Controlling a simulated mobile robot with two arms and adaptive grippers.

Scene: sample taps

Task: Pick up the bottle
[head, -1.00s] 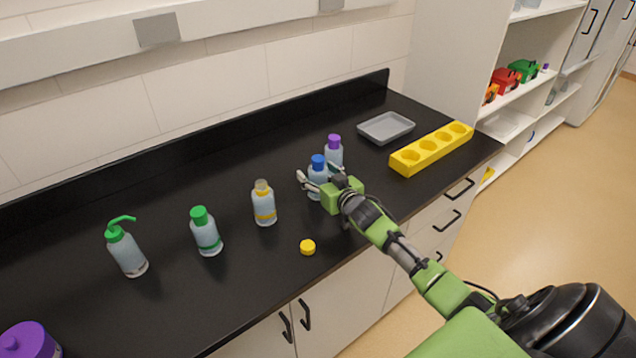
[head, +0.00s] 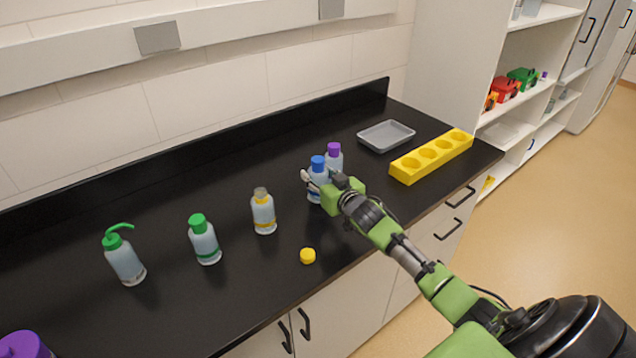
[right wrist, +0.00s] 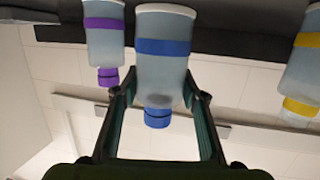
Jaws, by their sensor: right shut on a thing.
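A clear bottle with a blue cap (head: 318,163) and blue band stands on the black counter. In the right wrist view this bottle (right wrist: 163,70) is upside down in the picture, between the two fingers. My right gripper (head: 318,183) is shut on the blue-capped bottle, one finger on each side of its body; the fingers also show in the right wrist view (right wrist: 160,100). The bottle's base looks to be at the counter; I cannot tell whether it is lifted. My left gripper is not in view.
A purple-capped bottle (head: 334,158) stands close behind the blue one. To the left are an open yellow-banded bottle (head: 263,212), a green-capped bottle (head: 204,240) and a green-spout bottle (head: 124,259). A yellow cap (head: 307,256), grey tray (head: 386,136) and yellow rack (head: 432,156) lie on the counter.

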